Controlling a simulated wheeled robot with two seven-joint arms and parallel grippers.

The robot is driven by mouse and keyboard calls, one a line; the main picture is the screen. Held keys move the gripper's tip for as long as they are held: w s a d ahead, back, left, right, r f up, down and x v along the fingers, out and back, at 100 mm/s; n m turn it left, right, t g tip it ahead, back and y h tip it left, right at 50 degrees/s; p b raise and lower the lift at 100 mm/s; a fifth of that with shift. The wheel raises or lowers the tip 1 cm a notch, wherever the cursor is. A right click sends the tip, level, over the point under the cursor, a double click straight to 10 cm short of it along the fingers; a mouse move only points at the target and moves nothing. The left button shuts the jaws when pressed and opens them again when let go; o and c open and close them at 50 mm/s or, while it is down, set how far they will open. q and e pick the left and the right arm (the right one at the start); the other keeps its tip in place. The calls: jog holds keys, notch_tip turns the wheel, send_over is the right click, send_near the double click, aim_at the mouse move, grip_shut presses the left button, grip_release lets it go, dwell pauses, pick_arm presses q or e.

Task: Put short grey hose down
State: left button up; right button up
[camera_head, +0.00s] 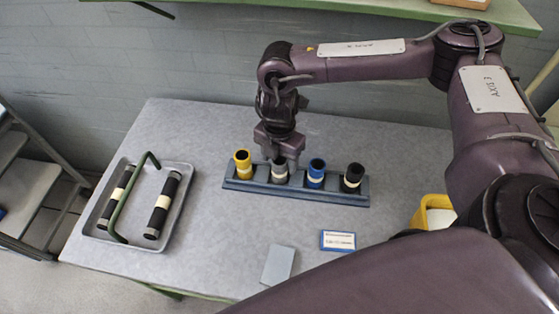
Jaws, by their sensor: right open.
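The short grey hose (279,176) stands upright in a blue-grey rack (270,190), second from the left, between a yellow hose (243,164) and a blue hose (316,174). A black hose (353,178) stands at the rack's right end. My right gripper (280,161) is right at the top of the grey hose, pointing down, and is open. The gripper's fingers partly hide the hose's upper end. I cannot tell whether they touch it. My left gripper is not in view.
A blue-edged card (338,241) and a grey block (278,265) lie near the front. A yellow bin (432,208) stands at the right. A green shelf (400,8) is above.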

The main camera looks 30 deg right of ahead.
notch_tip(320, 180, up, 11)
dwell(0.3)
dwell(0.5)
